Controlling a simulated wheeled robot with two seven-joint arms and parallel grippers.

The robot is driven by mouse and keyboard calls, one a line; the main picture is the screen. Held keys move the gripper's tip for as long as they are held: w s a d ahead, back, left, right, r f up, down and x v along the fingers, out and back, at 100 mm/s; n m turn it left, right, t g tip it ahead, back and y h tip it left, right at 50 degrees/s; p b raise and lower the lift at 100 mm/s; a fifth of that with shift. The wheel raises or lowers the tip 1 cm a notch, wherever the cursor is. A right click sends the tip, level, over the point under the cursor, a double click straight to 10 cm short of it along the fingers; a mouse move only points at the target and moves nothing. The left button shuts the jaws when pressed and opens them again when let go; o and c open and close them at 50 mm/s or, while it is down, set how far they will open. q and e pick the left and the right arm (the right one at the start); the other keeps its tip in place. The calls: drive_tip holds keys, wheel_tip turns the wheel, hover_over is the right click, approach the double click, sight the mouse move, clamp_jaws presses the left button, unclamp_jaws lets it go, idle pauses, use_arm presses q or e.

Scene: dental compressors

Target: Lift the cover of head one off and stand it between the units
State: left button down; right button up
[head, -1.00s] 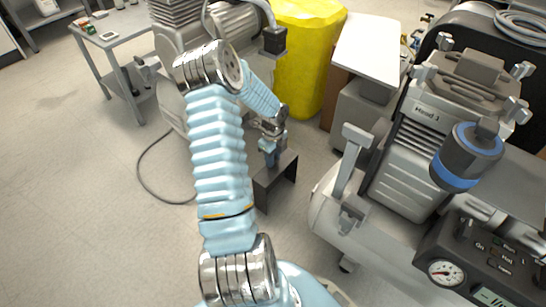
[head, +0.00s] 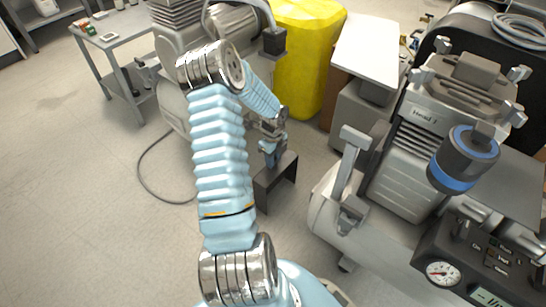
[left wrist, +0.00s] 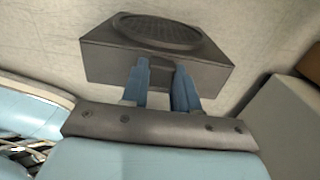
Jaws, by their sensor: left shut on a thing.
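A dark grey box-shaped piece, which looks like the cover (head: 268,180), is between the two units. In the left wrist view the cover (left wrist: 105,65) shows a round ribbed patch on one face. My left gripper (head: 270,156) is shut on it, its blue fingers (left wrist: 162,92) at the near side of the piece. Its lower edges look at or very near the floor; I cannot tell whether it touches. Head one (head: 425,118), labelled "Head 1", is on the right unit, with clamp knobs around its top. My right gripper is out of view.
The left unit (head: 172,95) stands behind my left arm. A yellow bin (head: 305,55) and a white-topped cabinet (head: 365,48) are at the back. A blue-ringed cylinder (head: 462,160) and a gauge panel (head: 440,272) are on the right unit. A cable (head: 142,180) lies on the floor.

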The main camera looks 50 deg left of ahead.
use_arm(q)
drive_tip(key=shift+f, duration=0.1)
idle(0.6)
drive_tip(key=c, duration=0.8)
unclamp_jaws()
drive_tip(key=shift+o, duration=0.6)
drive_tip(key=o, duration=0.4)
